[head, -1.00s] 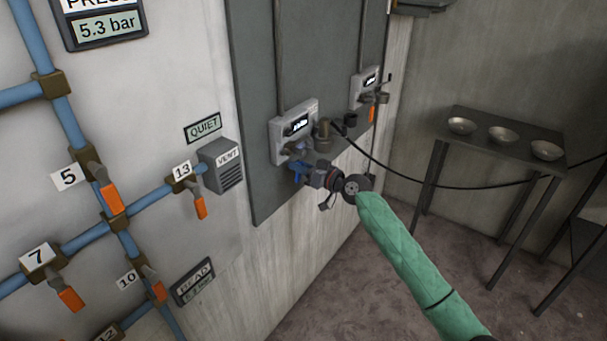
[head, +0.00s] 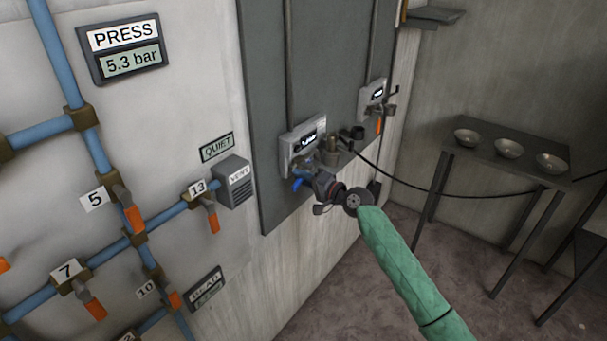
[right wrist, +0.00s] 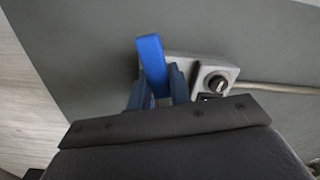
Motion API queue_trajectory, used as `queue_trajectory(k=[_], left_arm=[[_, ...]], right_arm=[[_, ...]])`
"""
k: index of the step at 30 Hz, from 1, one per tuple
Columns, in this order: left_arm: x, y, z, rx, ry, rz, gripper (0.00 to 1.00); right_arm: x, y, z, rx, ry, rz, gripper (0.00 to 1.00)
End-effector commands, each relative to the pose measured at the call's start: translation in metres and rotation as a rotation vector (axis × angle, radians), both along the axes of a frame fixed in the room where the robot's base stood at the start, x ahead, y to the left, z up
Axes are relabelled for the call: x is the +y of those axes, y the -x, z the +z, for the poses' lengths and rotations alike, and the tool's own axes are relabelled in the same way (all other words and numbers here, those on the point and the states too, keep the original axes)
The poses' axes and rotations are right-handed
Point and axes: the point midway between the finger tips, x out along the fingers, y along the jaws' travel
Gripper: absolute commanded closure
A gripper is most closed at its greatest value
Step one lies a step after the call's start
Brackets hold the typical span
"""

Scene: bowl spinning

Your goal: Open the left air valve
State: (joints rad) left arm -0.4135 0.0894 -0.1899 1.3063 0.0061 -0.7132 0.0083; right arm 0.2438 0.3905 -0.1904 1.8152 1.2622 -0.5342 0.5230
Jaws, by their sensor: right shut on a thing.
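My right gripper (head: 307,182) is at this handle, with the green-sleeved arm coming from the lower right. In the right wrist view the blue handle (right wrist: 152,65) stands between the two fingers of my right gripper (right wrist: 160,88), which are shut on it. The handle's lower part is hidden by the fingers. My left gripper is not in view.
A similar valve box (head: 373,95) with an orange handle (head: 379,124) is further right. Blue pipes with numbered orange-handled valves and a PRESS display (head: 125,48) reading 5.3 bar cover the left wall. A stand (head: 447,150) with metal bowls is at right. A black hose crosses between.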

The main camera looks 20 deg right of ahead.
Motion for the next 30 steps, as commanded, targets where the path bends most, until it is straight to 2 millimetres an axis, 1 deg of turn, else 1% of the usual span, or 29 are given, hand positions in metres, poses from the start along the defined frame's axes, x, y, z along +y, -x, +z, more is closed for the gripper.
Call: queue_trajectory(k=[1, 6, 12, 21, 30], left_arm=[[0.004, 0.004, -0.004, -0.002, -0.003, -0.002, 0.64], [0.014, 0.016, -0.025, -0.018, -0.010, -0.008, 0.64], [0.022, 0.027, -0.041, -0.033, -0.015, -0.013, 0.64], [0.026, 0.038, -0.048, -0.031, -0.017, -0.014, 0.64], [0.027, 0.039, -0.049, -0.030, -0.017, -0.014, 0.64]], right_arm=[[0.000, 0.000, 0.006, 0.024, -0.032, -0.001, 1.00], [0.001, 0.001, 0.010, 0.099, -0.127, -0.001, 1.00], [0.001, 0.001, 0.013, 0.161, -0.208, -0.002, 1.00], [0.000, 0.001, 0.015, 0.201, -0.259, -0.003, 1.00], [0.000, 0.001, 0.015, 0.204, -0.264, -0.003, 1.00]])
